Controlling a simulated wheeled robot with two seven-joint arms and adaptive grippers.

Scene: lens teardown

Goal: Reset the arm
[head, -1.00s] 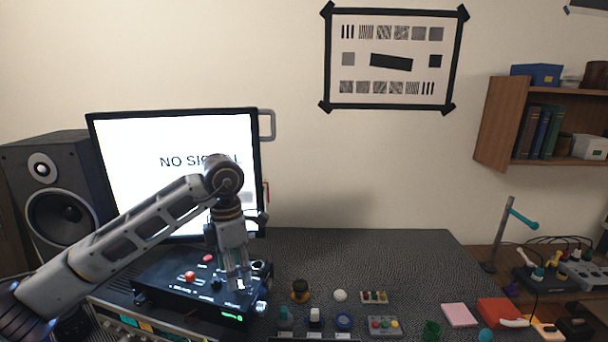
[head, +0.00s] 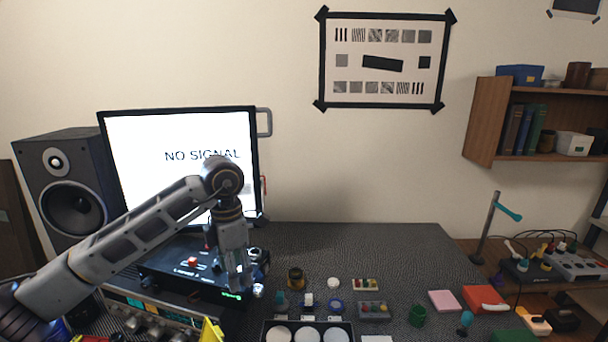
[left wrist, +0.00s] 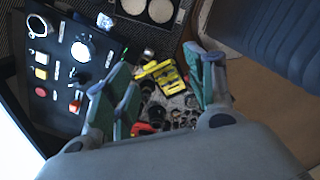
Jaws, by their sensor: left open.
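My left arm comes in from the left in the head view, and its gripper (head: 239,280) points down beside the right end of a black control box (head: 165,268). In the left wrist view the left gripper (left wrist: 165,88) has its two fingers well apart, with nothing held between them. The black box (left wrist: 62,95) with its knobs and buttons lies to the left of the fingers there. A yellow item (left wrist: 160,76) and a pile of small dark parts (left wrist: 170,108) show beyond the gap between the fingers. My right gripper is in neither view.
A monitor (head: 180,150) reading "NO SIGNAL" and a speaker (head: 72,190) stand behind my arm. Small parts, a grey button box (head: 374,311) and a black tray (head: 266,331) with white discs lie on the dark mat. The mat's back right (head: 390,245) is clear.

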